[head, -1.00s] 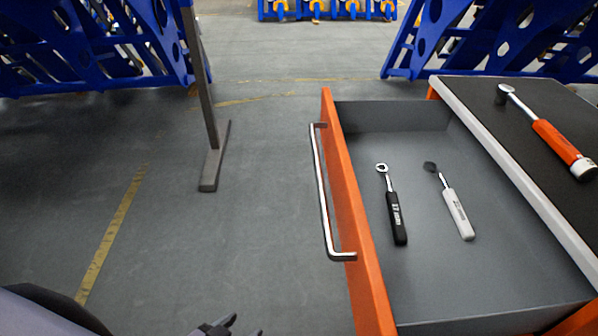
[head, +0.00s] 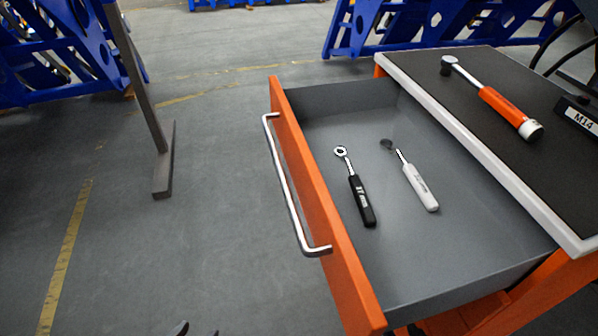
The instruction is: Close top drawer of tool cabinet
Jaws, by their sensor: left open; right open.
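The top drawer (head: 318,204) of the tool cabinet stands pulled out toward the left, with an orange front and a grey inside. Its silver bar handle (head: 284,190) runs along the outer face. A black-handled ratchet (head: 362,200) and a white-handled tool (head: 421,188) lie inside. The tool cabinet (head: 432,103) with a dark top and white edge is at the right. My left gripper (head: 196,331) shows only its fingertips at the bottom edge, open and apart from the drawer, left of and nearer than the handle. My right gripper is not in view.
An orange-handled torque wrench (head: 497,101) and a black box marked M14 (head: 580,113) are on the cabinet top. A grey metal stand (head: 163,170) rises from the floor at left. Blue frames (head: 420,22) stand behind.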

